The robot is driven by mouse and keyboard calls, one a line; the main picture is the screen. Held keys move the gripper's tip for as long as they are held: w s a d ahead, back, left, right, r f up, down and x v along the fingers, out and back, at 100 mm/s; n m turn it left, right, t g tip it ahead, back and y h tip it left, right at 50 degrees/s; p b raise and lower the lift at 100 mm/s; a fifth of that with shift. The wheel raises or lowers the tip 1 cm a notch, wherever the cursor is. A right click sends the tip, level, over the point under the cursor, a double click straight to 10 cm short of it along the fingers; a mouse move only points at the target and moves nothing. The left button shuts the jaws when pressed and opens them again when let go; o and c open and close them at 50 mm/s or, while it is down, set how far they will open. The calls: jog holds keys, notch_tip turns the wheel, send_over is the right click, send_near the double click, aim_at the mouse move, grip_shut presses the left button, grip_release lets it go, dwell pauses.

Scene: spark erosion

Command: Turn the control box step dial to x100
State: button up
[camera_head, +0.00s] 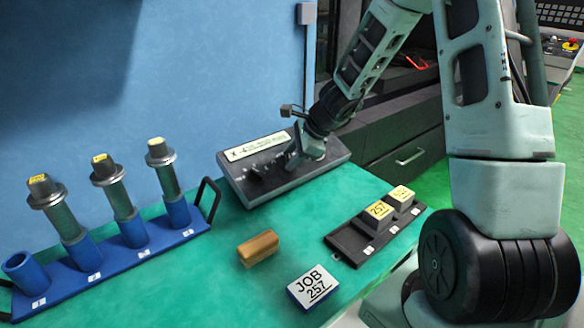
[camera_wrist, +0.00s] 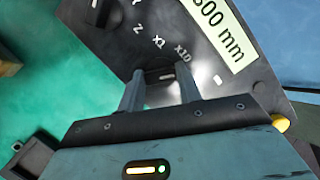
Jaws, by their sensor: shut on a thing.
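The control box (camera_head: 240,184) is a dark sloped box at the back of the green bench, with a pale display strip (camera_head: 258,147). In the wrist view the display (camera_wrist: 226,32) reads "...00 mm", partly cut off. My gripper (camera_head: 290,164) reaches down onto the right part of the box. In the wrist view its two fingers (camera_wrist: 162,84) are shut on the step dial (camera_wrist: 160,74), one on each side. Labels x1 and x10 show above the dial; Y and Z show to their left. An x100 label and the dial's pointer are not clearly readable.
A blue rack (camera_head: 110,265) with several tool holders stands left. A tan block (camera_head: 258,248), a JOB 257 sign (camera_head: 313,288) and a black tray (camera_head: 350,243) with two grey blocks are in front. Another knob (camera_wrist: 97,12) is at the wrist view's top left.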

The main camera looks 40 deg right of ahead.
jog(key=shift+m+t+h+b, duration=0.3)
jog(key=shift+m+t+b, duration=0.2)
jog(key=shift+m+b, duration=1.35)
jog(key=shift+m, duration=0.35)
jog(key=o, duration=1)
jog(key=p+v, duration=0.5)
jog(key=v, duration=1.2)
jog(key=shift+s+r, duration=0.1)
jog(key=shift+r, duration=0.15)
